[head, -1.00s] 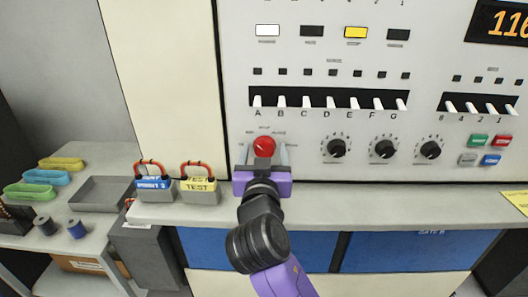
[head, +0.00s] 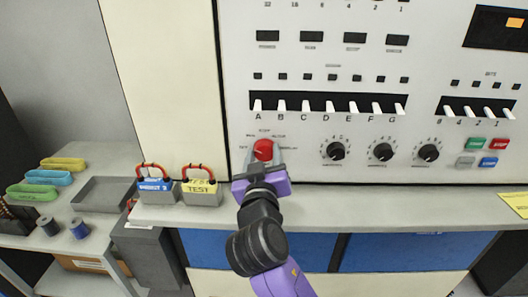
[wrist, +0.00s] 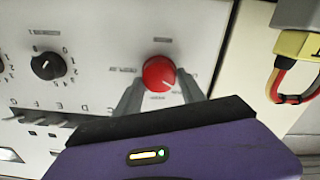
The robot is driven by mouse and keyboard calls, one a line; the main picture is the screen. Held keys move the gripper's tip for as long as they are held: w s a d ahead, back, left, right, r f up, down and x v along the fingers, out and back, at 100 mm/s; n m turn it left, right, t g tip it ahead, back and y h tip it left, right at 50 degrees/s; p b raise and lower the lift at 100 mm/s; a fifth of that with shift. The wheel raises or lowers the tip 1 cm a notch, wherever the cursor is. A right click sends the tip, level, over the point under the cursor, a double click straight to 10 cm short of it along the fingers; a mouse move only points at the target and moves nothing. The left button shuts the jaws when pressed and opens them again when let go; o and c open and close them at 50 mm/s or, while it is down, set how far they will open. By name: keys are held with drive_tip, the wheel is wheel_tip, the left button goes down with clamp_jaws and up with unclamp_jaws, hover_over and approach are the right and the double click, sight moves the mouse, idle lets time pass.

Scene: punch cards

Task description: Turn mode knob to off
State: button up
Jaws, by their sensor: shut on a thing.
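The red mode knob (head: 264,150) is on the white panel, low and left, under the row of lettered switches. It also shows in the wrist view (wrist: 159,73), with small labels around it too blurred to read. My gripper (head: 262,158) is at the panel with one finger on each side of the knob, shut on it. In the wrist view my gripper (wrist: 160,88) has grey fingers flanking the knob. The gripper is tilted in the head view.
Black knobs (head: 336,151) sit to the right on the panel. Padlock-like blocks, one blue (head: 155,187) and one yellow (head: 199,188), stand on the ledge (head: 330,200) at left. A grey tray (head: 103,194) lies further left.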

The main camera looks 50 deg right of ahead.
drive_tip(key=n+p, duration=0.2)
drive_tip(key=n, duration=0.3)
drive_tip(key=shift+w+a+p, duration=0.1)
drive_tip(key=shift+p, duration=0.2)
drive_tip(key=shift+n, duration=0.3)
drive_tip(key=o, duration=1.3)
drive_tip(key=shift+o, duration=0.2)
drive_tip(key=b+v, duration=0.2)
drive_tip(key=v, duration=0.5)
drive_tip(key=shift+s+a, duration=0.25)
drive_tip(key=shift+a, duration=0.1)
drive_tip(key=shift+f, duration=0.1)
